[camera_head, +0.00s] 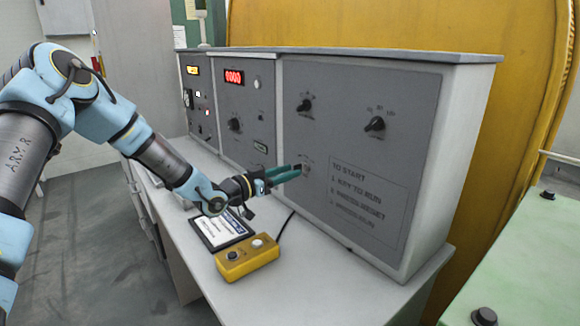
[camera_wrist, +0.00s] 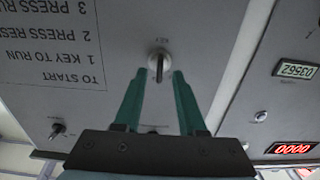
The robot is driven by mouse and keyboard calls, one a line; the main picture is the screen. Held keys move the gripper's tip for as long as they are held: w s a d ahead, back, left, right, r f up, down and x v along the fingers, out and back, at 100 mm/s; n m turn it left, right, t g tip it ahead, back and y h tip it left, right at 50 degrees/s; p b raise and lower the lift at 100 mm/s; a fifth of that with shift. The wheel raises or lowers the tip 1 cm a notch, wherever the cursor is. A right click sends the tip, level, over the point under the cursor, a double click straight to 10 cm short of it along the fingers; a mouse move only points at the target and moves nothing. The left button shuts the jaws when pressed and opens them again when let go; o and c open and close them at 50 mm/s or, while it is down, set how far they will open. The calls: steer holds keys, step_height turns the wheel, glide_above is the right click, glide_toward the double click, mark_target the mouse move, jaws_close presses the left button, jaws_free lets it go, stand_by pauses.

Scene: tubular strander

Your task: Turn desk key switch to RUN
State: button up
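The key switch (camera_wrist: 159,62) is a round silver lock with a dark upright key, set in the grey desk panel. In the wrist view, which is upside down, it lies between and just beyond the tips of my gripper (camera_wrist: 160,76). My gripper's two green fingers are apart, with a gap on each side of the key. In the head view my gripper (camera_head: 297,171) points at the panel beside the key switch (camera_head: 306,168), which is partly hidden by the fingers. Its position labels are too small to read. The printed start steps (camera_head: 365,200) include "KEY TO RUN".
Black knobs (camera_head: 375,124) sit above the key switch on the same panel. A yellow button box (camera_head: 247,258) and a tablet-like card (camera_head: 221,228) lie on the desk below my arm. Other panels with red displays (camera_head: 234,77) stand to the left.

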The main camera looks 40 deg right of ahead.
steer(key=shift+d, duration=0.6)
jaws_close()
